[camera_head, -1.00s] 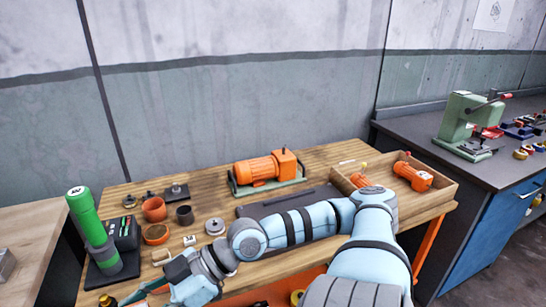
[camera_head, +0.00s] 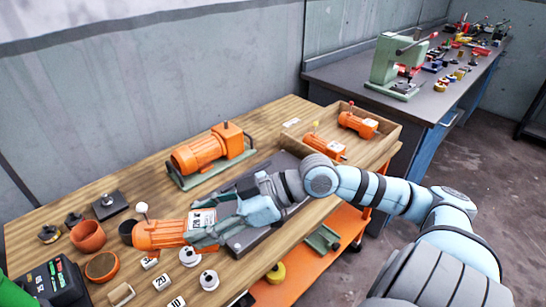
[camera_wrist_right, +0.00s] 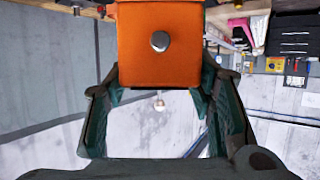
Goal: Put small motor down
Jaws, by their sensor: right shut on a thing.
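My right gripper (camera_head: 200,228) is shut on a small orange motor (camera_head: 160,235). The motor lies sideways in the grip, with a white label and a white round knob on it, over the front left part of the wooden table. In the right wrist view its square orange end (camera_wrist_right: 160,75) with a grey round piece sits between the dark green fingers. Two other small orange motors, one at the back (camera_head: 358,124) and one nearer (camera_head: 324,147), lie in a wooden tray (camera_head: 381,148). My left gripper is not in view.
A larger orange motor (camera_head: 200,153) stands on a green base behind the held one. Cups (camera_head: 88,236), white-grey round parts (camera_head: 209,280) and a dark device (camera_head: 50,282) crowd the left. A dark grey plate (camera_head: 285,163) lies under my forearm. Bare wood shows at the back left.

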